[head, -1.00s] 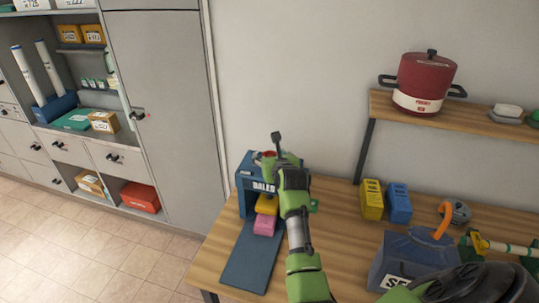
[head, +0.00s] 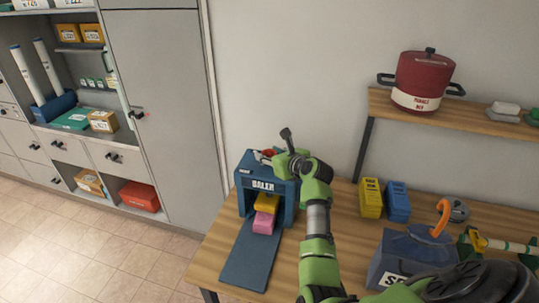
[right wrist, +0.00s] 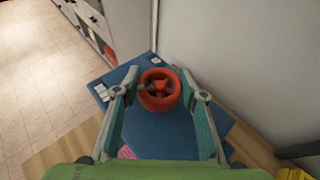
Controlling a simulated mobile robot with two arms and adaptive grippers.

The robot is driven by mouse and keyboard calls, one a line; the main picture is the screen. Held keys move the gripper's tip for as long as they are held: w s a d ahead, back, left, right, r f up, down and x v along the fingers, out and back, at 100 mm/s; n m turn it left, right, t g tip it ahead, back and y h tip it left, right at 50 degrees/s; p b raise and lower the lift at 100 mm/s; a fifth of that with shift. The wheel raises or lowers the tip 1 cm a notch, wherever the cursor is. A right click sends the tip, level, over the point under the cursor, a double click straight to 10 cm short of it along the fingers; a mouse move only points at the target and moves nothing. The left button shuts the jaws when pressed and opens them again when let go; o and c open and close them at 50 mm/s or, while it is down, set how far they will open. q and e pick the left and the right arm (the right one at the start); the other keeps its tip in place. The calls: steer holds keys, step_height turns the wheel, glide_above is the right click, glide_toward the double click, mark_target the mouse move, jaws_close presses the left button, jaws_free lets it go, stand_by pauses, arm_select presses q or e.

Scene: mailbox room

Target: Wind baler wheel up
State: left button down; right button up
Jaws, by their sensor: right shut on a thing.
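The blue baler (head: 248,174) stands on the wooden table, with its name on its front. A yellow block (head: 267,203) and a pink block (head: 263,223) lie in its front opening, above a flat blue tongue (head: 247,256). The red wheel (right wrist: 160,92) is on top of the baler. It shows only in small part in the head view (head: 268,153). My right gripper (head: 273,156) is over the baler top. In the right wrist view, its fingers (right wrist: 160,84) are on both sides of the wheel, shut on it. My left gripper is not in view.
Right of the baler stand a yellow box (head: 371,199) and a blue box (head: 397,203). A larger blue container (head: 408,255) with an orange hook-like part is nearer. A wall shelf (head: 460,115) holds a red pot (head: 424,78). A grey cabinet (head: 165,110) stands left.

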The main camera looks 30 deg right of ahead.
steer(key=n+y, duration=0.3)
steer(key=y, duration=0.1)
steer(key=shift+d+n+b, duration=0.15)
steer(key=shift+n+b, duration=0.15)
steer(key=n+g+y+b, duration=0.1)
steer(key=n+y, duration=0.1)
steer(key=shift+w+f+y, duration=0.1)
steer(key=shift+y, duration=0.2)
steer(key=n+g+y+b, duration=0.2)
steer(key=b, duration=0.1)
steer(key=shift+f+n+y+b, duration=0.15)
steer(key=shift+n+y+b, duration=0.2)
steer(key=shift+n+y, duration=0.05)
steer(key=n+g+b, duration=0.1)
steer(key=b, duration=0.1)
steer(key=n+g+y+b, duration=0.1)
steer(key=b, duration=0.1)
steer(key=shift+a+y, duration=0.2)
steer(key=shift+y, duration=0.1)
steer(key=o, duration=1.1)
steer(key=shift+o, duration=0.2)
steer(key=shift+w+a, duration=0.1)
